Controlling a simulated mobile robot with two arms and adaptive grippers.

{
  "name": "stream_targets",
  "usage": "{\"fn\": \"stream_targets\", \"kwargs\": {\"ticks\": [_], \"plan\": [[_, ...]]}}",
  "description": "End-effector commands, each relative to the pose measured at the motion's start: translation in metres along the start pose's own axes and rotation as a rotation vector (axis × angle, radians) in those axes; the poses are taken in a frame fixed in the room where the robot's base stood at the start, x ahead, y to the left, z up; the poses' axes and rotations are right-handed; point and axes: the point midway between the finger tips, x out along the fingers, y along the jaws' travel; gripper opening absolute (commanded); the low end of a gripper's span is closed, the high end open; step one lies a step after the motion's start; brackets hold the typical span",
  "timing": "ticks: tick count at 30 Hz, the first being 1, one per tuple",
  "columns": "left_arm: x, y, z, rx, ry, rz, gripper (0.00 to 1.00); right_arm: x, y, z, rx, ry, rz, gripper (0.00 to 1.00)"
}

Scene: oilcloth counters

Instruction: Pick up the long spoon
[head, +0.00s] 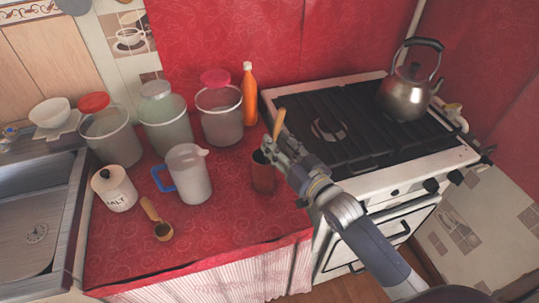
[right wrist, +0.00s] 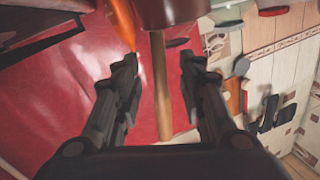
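The long spoon's wooden handle (head: 279,122) sticks up out of a brown-red cup (head: 262,178) on the red counter beside the stove. Its lower end is hidden inside the cup. My right gripper (head: 271,149) is at the cup's top, around the handle. In the right wrist view, the open fingers of my right gripper (right wrist: 159,64) stand on either side of the spoon handle (right wrist: 162,100), with gaps on both sides. The cup (right wrist: 168,12) shows at the top of that view. My left gripper is not in view.
An orange bottle (head: 249,95) stands behind the cup. A measuring jug (head: 188,174), a salt jar (head: 114,188), several lidded containers and a short wooden scoop (head: 157,222) are to the left. A stove (head: 350,165) with a kettle (head: 404,95) is at right.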

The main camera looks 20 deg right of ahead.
Motion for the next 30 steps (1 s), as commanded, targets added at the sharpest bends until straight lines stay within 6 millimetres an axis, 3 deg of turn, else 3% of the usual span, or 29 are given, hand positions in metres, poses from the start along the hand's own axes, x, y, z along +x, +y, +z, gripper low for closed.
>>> {"fn": "stream_targets", "kwargs": {"ticks": [5,13,18,30], "plan": [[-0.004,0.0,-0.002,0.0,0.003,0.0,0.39,0.019,-0.001,-0.001,0.001,0.001,-0.001,0.37],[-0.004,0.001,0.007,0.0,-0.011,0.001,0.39,0.021,-0.001,0.0,0.0,0.0,-0.001,0.37],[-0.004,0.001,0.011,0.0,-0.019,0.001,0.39,0.021,-0.001,0.0,0.0,0.0,-0.001,0.01],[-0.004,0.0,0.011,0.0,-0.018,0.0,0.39,0.021,-0.001,-0.001,0.0,0.001,-0.001,0.0]]}}
